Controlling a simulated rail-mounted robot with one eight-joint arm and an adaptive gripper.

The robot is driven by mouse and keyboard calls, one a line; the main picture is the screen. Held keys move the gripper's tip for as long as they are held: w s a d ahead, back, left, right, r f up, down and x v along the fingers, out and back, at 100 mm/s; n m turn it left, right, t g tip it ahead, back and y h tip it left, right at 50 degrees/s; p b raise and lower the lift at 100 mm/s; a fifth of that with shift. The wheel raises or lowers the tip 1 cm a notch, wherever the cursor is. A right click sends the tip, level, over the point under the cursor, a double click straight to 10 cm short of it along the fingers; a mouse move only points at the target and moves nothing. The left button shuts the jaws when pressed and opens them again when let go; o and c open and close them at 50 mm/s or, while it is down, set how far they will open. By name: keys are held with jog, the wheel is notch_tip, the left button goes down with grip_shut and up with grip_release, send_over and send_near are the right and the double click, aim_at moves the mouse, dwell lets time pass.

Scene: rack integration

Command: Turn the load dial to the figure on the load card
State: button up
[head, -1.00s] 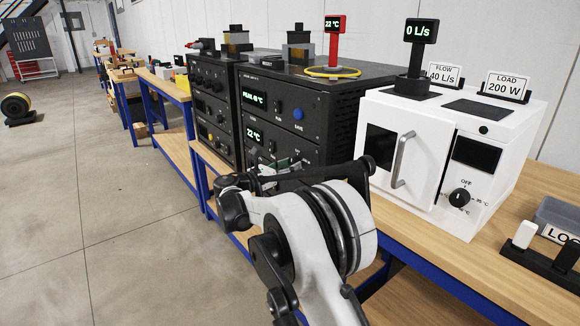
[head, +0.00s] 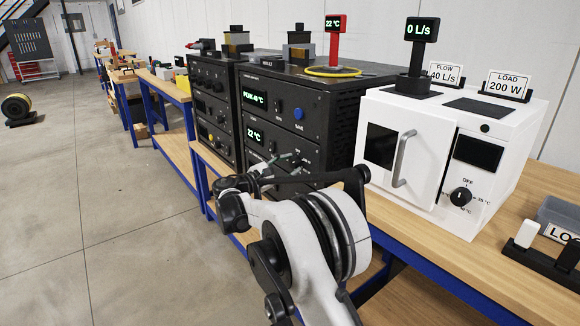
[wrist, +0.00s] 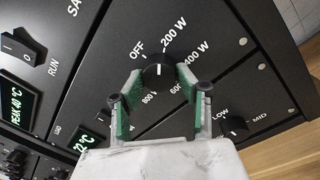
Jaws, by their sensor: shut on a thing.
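The load dial (wrist: 158,72) is a black round knob on a dark panel. Marks for OFF, 200 W, 400 W, 600 and 800 run around it. Its pale mark seems to point up in the wrist view, between OFF and 200 W; the exact setting is hard to tell. My gripper (wrist: 158,82) has its green-padded fingers on both sides of the dial, shut on it. The load card (head: 506,85) reads 200 W and stands on the white box at the right. In the head view my arm hides the dial.
The black instrument (head: 290,100) shows PEAK 40 °C and 22 °C. A second knob (wrist: 234,126) marked LOW and MID sits right of my gripper. A white box (head: 420,125) with a door handle stands to the right on the wooden bench.

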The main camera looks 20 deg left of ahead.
jog(key=shift+m, duration=0.7)
jog(key=o, duration=1.1)
jog(key=shift+o, duration=0.2)
jog(key=v, duration=1.2)
jog(key=shift+a, duration=0.1)
